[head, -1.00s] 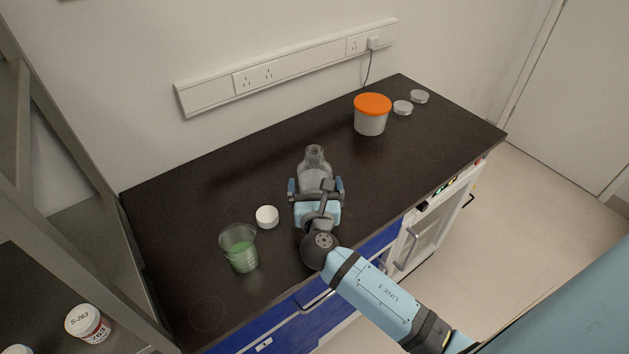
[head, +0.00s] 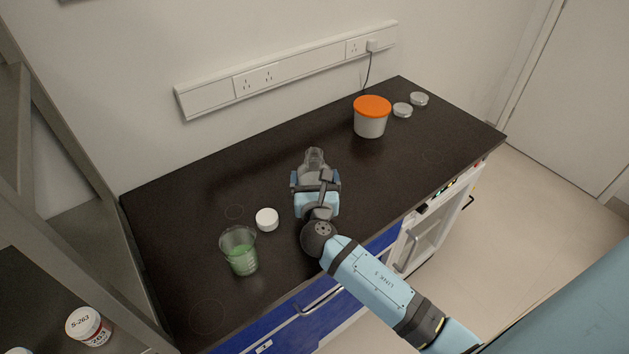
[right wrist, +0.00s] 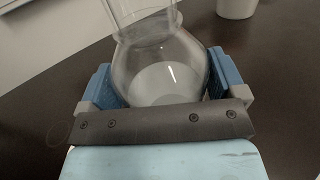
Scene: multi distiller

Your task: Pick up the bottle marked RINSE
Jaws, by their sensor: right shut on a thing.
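My right gripper (head: 316,182) is shut on the bottle's body, a blue-padded finger on each side. In the right wrist view the rounded glass bottle (right wrist: 158,68) sits between the two fingers (right wrist: 162,88), its neck running out of the top of the picture. The bottle's lower part is hidden behind the gripper. My left gripper is not in view.
A white cap (head: 267,220) and a beaker of green liquid (head: 240,252) stand left of the gripper. A white tub with an orange lid (head: 371,108) and two small lidded dishes (head: 402,110) are at the back right. A shelf unit (head: 60,170) rises at the left.

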